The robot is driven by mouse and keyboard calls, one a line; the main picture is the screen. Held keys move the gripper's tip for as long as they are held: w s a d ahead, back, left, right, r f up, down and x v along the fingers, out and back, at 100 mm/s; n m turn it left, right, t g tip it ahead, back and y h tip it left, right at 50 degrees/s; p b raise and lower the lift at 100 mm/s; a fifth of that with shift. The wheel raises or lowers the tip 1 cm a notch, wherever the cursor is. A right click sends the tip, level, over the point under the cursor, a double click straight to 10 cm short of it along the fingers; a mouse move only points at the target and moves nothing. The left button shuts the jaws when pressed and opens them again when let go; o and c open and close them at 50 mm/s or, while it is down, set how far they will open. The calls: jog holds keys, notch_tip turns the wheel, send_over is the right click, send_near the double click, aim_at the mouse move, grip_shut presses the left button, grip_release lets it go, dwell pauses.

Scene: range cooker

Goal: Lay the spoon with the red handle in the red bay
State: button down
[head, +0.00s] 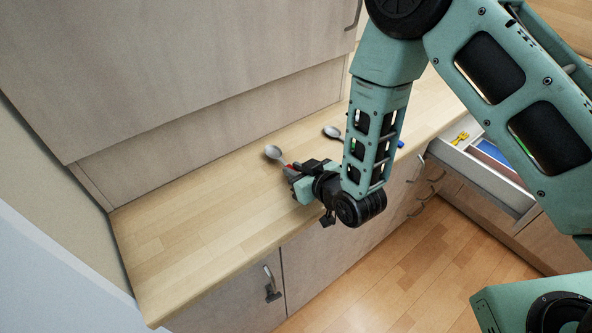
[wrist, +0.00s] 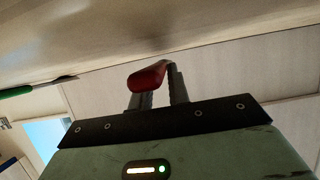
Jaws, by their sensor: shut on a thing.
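The spoon with the red handle shows its grey bowl (head: 273,152) in the head view, over the wooden counter. Its red handle (wrist: 147,77) sits between my fingers in the wrist view. My gripper (head: 291,168) is shut on that handle; I cannot tell whether the spoon still touches the counter. An open drawer (head: 480,176) is at the right, partly hidden by my arm. A blue area shows inside it, but I cannot make out a red bay.
A second spoon (head: 333,131) lies on the counter (head: 190,215) behind my arm. A green handle (wrist: 15,92) shows in the wrist view. A small yellow thing (head: 461,137) is at the drawer. The counter's left part is clear; cabinet fronts (head: 200,60) rise behind it.

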jog(key=shift+f, duration=0.5)
jog(key=shift+f, duration=0.2)
jog(key=c, duration=1.3)
grip_release()
jog(key=shift+c, duration=0.2)
jog(key=shift+r, duration=0.1)
jog(key=shift+r, duration=0.25)
jog(key=v, duration=1)
jog(key=shift+r+b, duration=0.15)
jog(key=shift+b, duration=0.2)
jog(key=p+v, duration=0.1)
jog(key=p, duration=0.2)
jog(key=shift+s+d, duration=0.3)
